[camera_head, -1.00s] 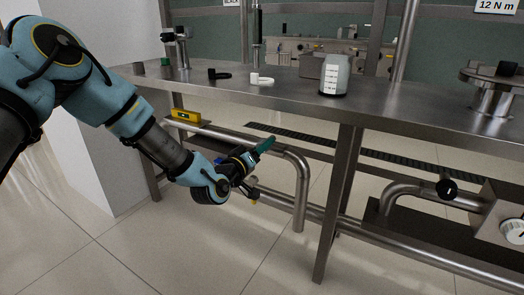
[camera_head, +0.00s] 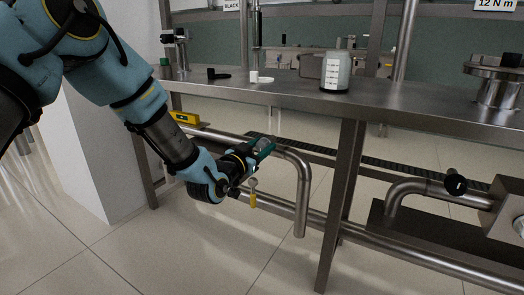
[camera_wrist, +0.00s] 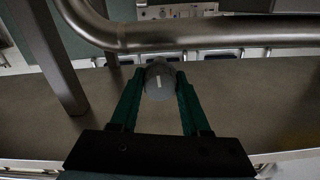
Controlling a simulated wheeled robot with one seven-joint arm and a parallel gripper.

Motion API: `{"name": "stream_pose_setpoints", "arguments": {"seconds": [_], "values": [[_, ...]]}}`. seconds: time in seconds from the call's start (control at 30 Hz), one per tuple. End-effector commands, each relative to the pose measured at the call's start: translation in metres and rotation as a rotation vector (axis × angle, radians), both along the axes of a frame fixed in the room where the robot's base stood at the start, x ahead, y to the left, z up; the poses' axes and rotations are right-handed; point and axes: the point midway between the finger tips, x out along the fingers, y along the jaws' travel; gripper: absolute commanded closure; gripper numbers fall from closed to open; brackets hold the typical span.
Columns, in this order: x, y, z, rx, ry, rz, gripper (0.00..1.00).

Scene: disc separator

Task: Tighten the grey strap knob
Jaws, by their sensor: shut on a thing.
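The grey knob (camera_wrist: 159,82) is round with a white line on its face, in the wrist view just below the steel pipe. My gripper (camera_wrist: 159,90) has its two green fingers on the left and right sides of the knob and is shut on it. In the head view my gripper (camera_head: 264,148) is beside the bent pipe under the bench, and a bit of grey shows between the green fingers. The strap itself cannot be made out.
The bent steel pipe (camera_head: 303,190) runs close beside my gripper, under the steel bench (camera_head: 420,110). A bench leg (camera_head: 341,205) stands to the right. A yellow tag (camera_head: 253,199) hangs just below my gripper. A yellow level (camera_head: 185,118) lies at the left.

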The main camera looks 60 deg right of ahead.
Motion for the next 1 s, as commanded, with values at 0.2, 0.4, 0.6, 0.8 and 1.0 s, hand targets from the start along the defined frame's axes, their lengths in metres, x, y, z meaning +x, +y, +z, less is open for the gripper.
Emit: {"name": "stream_pose_setpoints", "arguments": {"seconds": [0.2, 0.4, 0.6, 0.8, 1.0], "values": [[0.0001, 0.0007, -0.0029, 0.005, -0.062, 0.001, 1.0], [0.0002, 0.0008, -0.0026, 0.006, -0.079, 0.001, 1.0], [0.0003, 0.0008, -0.0026, 0.007, -0.08, 0.0, 1.0], [0.0003, 0.0008, -0.0025, 0.007, -0.08, 0.0, 0.45], [0.0001, 0.0004, -0.0013, 0.003, -0.08, 0.001, 0.24]]}}
